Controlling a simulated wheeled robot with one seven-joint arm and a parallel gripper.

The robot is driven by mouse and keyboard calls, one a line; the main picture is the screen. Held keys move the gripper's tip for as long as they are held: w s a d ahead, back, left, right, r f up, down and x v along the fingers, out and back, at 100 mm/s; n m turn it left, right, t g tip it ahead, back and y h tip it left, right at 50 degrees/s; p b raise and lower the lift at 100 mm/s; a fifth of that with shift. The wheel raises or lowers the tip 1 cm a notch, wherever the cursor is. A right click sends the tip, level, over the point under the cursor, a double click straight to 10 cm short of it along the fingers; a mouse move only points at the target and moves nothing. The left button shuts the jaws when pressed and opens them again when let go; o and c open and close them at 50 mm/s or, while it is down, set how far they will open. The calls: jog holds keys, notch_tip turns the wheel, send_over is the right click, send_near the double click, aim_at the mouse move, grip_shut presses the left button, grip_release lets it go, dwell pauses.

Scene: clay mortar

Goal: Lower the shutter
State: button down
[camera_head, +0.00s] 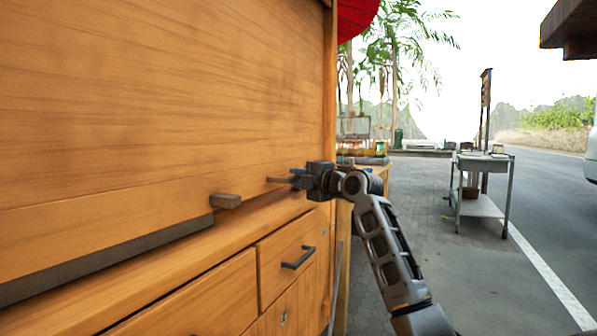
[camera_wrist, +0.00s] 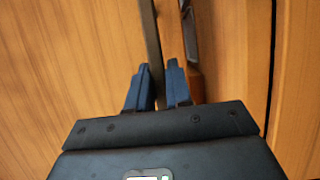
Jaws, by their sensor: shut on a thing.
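The shutter (camera_head: 150,110) is a large wooden panel filling the left of the head view. A dark strip (camera_head: 110,261) shows between the shutter's lower left edge and the counter ledge (camera_head: 200,244). My gripper (camera_head: 293,181) is at the shutter's lower right, above the ledge. In the wrist view its two blue fingers (camera_wrist: 158,88) are shut on a narrow grey-brown bar (camera_wrist: 150,35), seemingly a handle of the shutter. The bar's join to the shutter is not clear.
Below the ledge are wooden drawers (camera_head: 206,300) and a dark drawer handle (camera_head: 298,257). A wooden post (camera_head: 329,100) stands just behind my gripper. A grey metal table (camera_head: 483,163) stands farther right on open pavement (camera_head: 420,230).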

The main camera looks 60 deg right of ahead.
notch_tip(320, 180, down, 5)
jog(key=b, duration=0.2)
jog(key=shift+f+b, duration=0.1)
jog(key=shift+b, duration=0.2)
jog(key=shift+f, duration=0.1)
jog(key=c, duration=1.1)
grip_release()
jog(key=p+v, duration=0.1)
jog(key=v, duration=0.6)
jog(key=shift+s+a+p, duration=0.1)
jog(key=shift+s+p, duration=0.25)
